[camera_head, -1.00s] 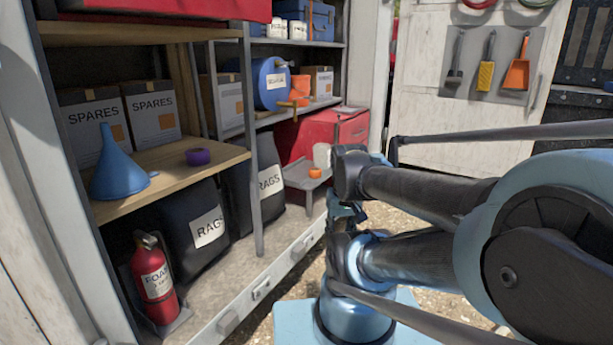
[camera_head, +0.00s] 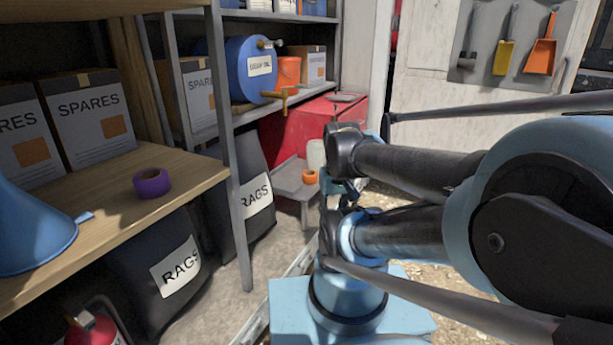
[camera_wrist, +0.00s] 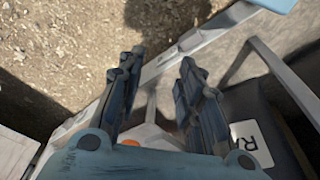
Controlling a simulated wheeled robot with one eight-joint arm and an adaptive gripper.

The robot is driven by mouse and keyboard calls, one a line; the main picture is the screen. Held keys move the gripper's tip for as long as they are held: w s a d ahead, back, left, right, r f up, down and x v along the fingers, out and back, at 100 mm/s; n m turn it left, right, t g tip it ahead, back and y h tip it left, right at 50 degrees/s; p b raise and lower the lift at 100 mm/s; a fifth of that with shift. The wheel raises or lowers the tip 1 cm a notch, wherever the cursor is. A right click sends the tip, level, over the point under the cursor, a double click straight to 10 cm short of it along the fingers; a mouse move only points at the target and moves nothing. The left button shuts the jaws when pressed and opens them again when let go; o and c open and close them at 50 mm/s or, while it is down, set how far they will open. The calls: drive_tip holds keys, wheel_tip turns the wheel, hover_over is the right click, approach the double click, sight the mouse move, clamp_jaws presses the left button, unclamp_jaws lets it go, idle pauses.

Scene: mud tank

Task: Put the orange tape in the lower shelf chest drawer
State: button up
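The orange tape (camera_head: 309,177) is a small ring on a low grey stand (camera_head: 290,187) in front of the red chest (camera_head: 295,132), in the head view. The chest stands at the lower level of the shelving; its drawer front is partly hidden and I cannot tell its state. My gripper (camera_wrist: 160,64) shows in the wrist view with its two fingers apart and nothing visible held between them. An orange patch (camera_wrist: 130,142) shows low in that view, partly hidden by the gripper body; I cannot tell if it is the tape. In the head view my arm mostly hides the gripper.
A purple tape roll (camera_head: 152,183) and a blue funnel (camera_head: 35,232) are on the wooden shelf at left. Black RAGS bags (camera_head: 160,270) sit below. Gravel ground is open at right.

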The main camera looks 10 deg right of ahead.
drive_tip(key=shift+w+d, duration=0.15)
drive_tip(key=shift+w, duration=0.1)
drive_tip(key=shift+o, duration=1.4)
drive_tip(key=o, duration=0.9)
drive_tip(key=shift+s+r+m, duration=0.1)
drive_tip(key=shift+r+m, duration=0.3)
drive_tip(key=shift+r, duration=0.3)
drive_tip(key=w+r+m+y, duration=0.1)
drive_tip(key=w+r+m, duration=0.4)
drive_tip(key=w, duration=0.4)
drive_tip(key=w+r+m+y, duration=0.1)
drive_tip(key=w+r+m, duration=0.2)
drive_tip(key=w+m, duration=0.5)
drive_tip(key=m+y, duration=0.2)
drive_tip(key=m, duration=1)
hover_over(310, 173)
drive_tip(key=d, duration=0.2)
drive_tip(key=f, duration=1.3)
drive_tip(key=shift+s+f, duration=0.3)
drive_tip(key=shift+s, duration=0.05)
drive_tip(key=shift+x, duration=3.2)
